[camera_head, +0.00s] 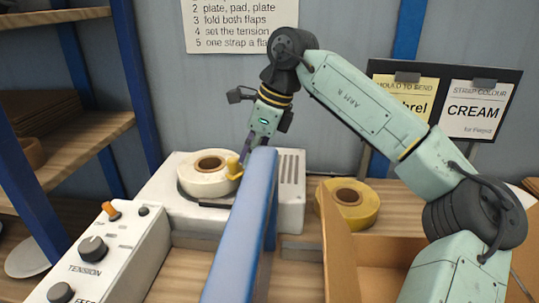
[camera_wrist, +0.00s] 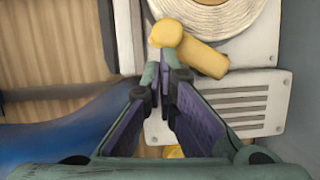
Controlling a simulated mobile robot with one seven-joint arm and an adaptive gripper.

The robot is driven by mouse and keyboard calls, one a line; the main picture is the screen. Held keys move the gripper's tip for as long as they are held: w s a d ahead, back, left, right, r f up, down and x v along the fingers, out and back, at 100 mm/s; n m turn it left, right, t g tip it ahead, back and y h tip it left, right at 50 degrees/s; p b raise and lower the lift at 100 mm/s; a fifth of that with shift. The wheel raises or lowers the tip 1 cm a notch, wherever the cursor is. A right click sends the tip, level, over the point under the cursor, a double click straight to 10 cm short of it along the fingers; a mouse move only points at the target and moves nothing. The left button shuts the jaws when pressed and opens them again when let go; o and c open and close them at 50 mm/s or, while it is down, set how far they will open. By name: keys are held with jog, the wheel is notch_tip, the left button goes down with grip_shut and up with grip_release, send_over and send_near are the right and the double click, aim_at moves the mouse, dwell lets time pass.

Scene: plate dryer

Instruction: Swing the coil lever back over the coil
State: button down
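The cream coil (camera_head: 207,162) lies flat on the white machine; part of it shows at the top of the wrist view (camera_wrist: 218,14). The yellow coil lever (camera_head: 233,168) stands at the coil's right edge, beside it rather than across it. In the wrist view the lever (camera_wrist: 205,58) has a round knob at its left end. My gripper (camera_wrist: 167,66) points down with its purple fingertips together and nothing visible between them. The tips are close to the lever's knob; I cannot tell if they touch. In the head view the blue panel partly hides the fingers.
A blue upright panel (camera_head: 245,225) stands in front of my gripper. The tension panel (camera_head: 92,248) is at the left. A yellow strap roll (camera_head: 349,204) and an open cardboard box (camera_head: 342,250) are at the right. Shelves (camera_head: 60,148) stand at the far left.

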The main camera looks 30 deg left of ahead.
aim_at(235, 160)
jog(key=shift+s+a+b, duration=0.15)
jog(key=shift+s+a, duration=0.05)
jog(key=shift+a, duration=0.35)
jog(key=shift+s+a+b, duration=0.15)
jog(key=shift+s+a, duration=0.05)
jog(key=shift+a, duration=0.3)
jog(key=m, duration=0.1)
jog(key=a+m+t, duration=0.1)
jog(key=m, duration=0.1)
jog(key=shift+s+f+m+b, duration=0.1)
jog(key=shift+m+b, duration=0.2)
jog(key=shift+b, duration=0.1)
jog(key=a+m+t, duration=0.1)
jog(key=m, duration=0.1)
jog(key=shift+a+m, duration=0.3)
jog(key=shift+w+a, duration=0.3)
jog(key=shift+a, duration=0.5)
